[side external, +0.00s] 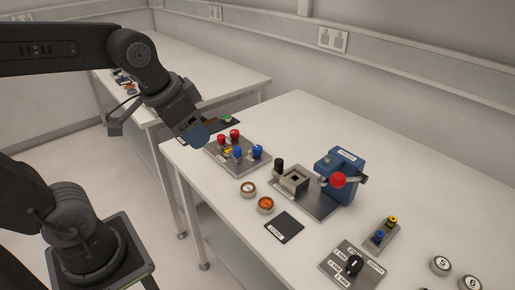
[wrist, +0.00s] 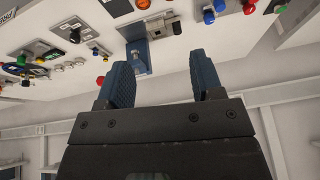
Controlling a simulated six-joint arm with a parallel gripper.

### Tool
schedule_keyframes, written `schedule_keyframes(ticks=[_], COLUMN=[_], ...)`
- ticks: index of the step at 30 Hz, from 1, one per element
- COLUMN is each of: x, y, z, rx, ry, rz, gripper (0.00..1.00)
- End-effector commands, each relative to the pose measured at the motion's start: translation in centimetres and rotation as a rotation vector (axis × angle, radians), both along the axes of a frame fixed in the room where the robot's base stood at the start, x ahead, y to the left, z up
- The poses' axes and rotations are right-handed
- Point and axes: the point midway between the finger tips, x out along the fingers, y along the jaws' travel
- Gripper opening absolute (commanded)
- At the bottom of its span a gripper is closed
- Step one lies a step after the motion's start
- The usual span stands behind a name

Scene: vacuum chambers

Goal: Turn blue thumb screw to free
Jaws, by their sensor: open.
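A small grey block (side external: 381,238) near the right of the table carries a small blue screw-like knob (side external: 379,236) and a yellow one (side external: 393,219). I cannot tell for sure that this blue knob is the blue thumb screw. A grey plate with larger blue and red knobs (side external: 257,151) sits at the table's left end. My gripper (side external: 200,136) hangs above and left of that plate, well away from the small block. In the wrist view my gripper (wrist: 162,75) has its two blue fingers spread apart with nothing between them.
A blue device with a red ball (side external: 338,180) stands mid-table beside a grey fixture (side external: 293,180). Round orange-centred parts (side external: 265,205), a black pad (side external: 284,227) and a selector dial plate (side external: 352,266) lie along the front. The table's back strip is clear.

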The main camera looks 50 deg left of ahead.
Motion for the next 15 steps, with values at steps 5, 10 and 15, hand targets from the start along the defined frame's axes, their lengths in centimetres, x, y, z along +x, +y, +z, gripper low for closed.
schedule_keyframes(ticks=[5, 10, 15], x=[6.9, 13.3, 19.4], y=[1.9, 4.3, 7.2], z=[0.9, -0.1, -2.9], rx=[0.064, 0.106, 0.127], ry=[0.103, 0.195, 0.284], rz=[-0.129, -0.264, -0.404], gripper=[0.6, 0.6, 0.6])
